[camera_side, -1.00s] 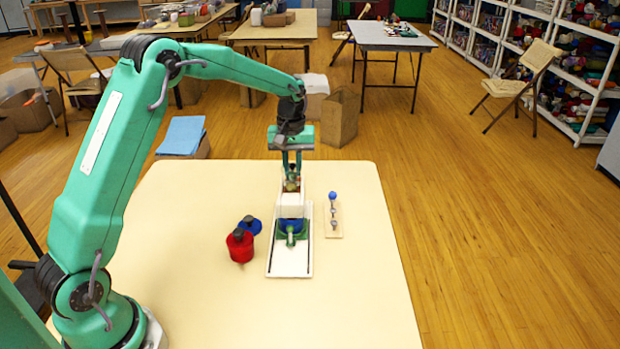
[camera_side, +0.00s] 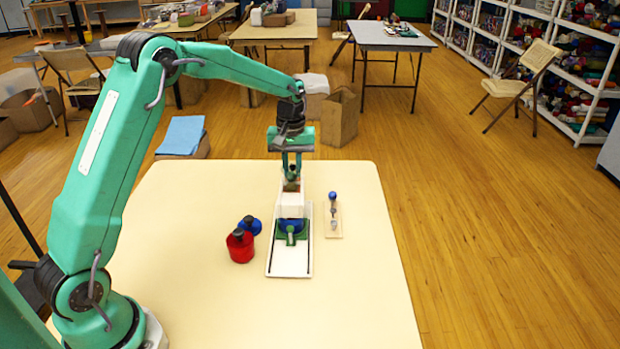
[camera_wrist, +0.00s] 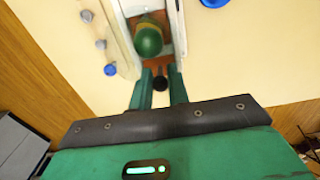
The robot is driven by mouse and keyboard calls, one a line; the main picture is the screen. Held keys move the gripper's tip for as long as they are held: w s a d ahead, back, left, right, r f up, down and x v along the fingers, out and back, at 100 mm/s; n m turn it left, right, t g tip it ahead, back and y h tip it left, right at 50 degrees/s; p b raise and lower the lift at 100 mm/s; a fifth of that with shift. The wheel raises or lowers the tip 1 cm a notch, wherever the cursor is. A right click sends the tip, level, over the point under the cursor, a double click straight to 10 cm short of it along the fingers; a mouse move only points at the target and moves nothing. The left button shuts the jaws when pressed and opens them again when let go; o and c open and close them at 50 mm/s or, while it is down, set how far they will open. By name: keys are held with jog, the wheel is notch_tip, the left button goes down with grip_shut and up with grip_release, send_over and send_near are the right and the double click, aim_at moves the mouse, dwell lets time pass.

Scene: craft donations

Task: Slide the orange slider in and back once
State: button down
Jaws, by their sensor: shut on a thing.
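The orange slider, a brown-orange block (camera_side: 291,186), sits at the far end of a white track (camera_side: 290,266) on the table. In the wrist view the slider (camera_wrist: 156,62) lies just ahead of my fingertips, with a dark round knob between them. My gripper (camera_side: 291,170) points down over the far end and is shut on the slider's knob; its fingers also show in the wrist view (camera_wrist: 161,76). A green rounded part (camera_wrist: 148,40) stands in the track beyond the slider.
A blue and green fitting (camera_side: 291,230) sits on the track nearer the camera. The table's near part is clear.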

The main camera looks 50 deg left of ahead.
jog(key=shift+w, duration=0.1)
jog(key=shift+w+a+f, duration=0.1)
jog(key=shift+w+a, duration=1.15)
jog(key=shift+a, duration=0.15)
dwell(0.6)
jog(key=c, duration=1.4)
grip_release()
jog(key=shift+c, duration=0.2)
notch_tip(320, 180, up, 8)
jog(key=shift+f, duration=0.15)
